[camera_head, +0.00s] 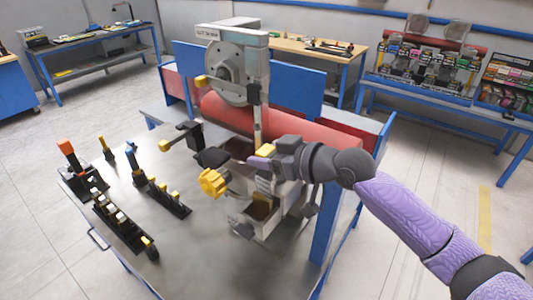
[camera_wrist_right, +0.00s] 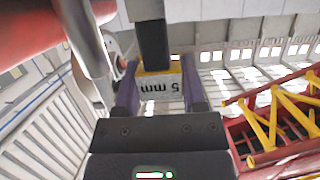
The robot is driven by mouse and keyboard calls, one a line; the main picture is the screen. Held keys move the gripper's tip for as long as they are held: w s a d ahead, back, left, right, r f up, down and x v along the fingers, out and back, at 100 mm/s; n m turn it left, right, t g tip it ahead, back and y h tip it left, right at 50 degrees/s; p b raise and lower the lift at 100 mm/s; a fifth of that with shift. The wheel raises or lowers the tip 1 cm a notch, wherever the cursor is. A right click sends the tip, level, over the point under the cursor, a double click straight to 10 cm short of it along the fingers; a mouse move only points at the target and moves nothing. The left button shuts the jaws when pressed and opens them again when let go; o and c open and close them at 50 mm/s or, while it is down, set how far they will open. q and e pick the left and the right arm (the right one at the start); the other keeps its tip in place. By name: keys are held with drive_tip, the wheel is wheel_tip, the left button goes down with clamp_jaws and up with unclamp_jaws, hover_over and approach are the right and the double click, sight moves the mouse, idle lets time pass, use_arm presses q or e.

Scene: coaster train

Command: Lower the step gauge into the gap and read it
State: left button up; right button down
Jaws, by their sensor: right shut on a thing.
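My right gripper (camera_head: 266,157) reaches in from the right beside the column of the grey machine (camera_head: 232,62). It also shows in the right wrist view (camera_wrist_right: 160,92), with its fingers shut on the step gauge (camera_wrist_right: 163,90). The gauge is a pale block with a yellow edge, and its "5 mm" marking is upside down there. In the head view the gauge's yellow part (camera_head: 264,150) shows at the fingertips. A dark bar (camera_wrist_right: 153,45) lies just beyond the gauge; I cannot tell whether they touch. The gap cannot be made out. My left gripper is not in view.
A yellow knob (camera_head: 213,182) and a black-and-yellow lever (camera_head: 180,135) stick out from the machine. A red cylinder (camera_head: 228,113) lies behind its column. Black holders with several pieces (camera_head: 120,225) stand on the left of the grey table (camera_head: 190,255). The table's front is clear.

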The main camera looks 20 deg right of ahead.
drive_tip(key=shift+a, duration=0.1)
drive_tip(key=shift+f+b, duration=0.5)
drive_tip(key=shift+f, duration=0.3)
idle(1.0)
drive_tip(key=shift+s, duration=0.1)
idle(0.7)
drive_tip(key=shift+s+a+f, duration=0.1)
drive_tip(key=shift+f, duration=0.25)
idle(1.3)
drive_tip(key=shift+r, duration=0.1)
drive_tip(key=shift+r+p, duration=0.6)
drive_tip(key=shift+p, duration=0.15)
wheel_tip(320, 180, up, 3)
drive_tip(key=shift+f+p, duration=0.15)
drive_tip(key=shift+p, duration=0.9)
wheel_tip(320, 180, up, 5)
drive_tip(key=p, duration=0.4)
drive_tip(key=shift+r+p, duration=0.2)
drive_tip(key=shift+p, duration=0.2)
drive_tip(key=shift+r+p, duration=0.7)
drive_tip(key=shift+r, duration=0.8)
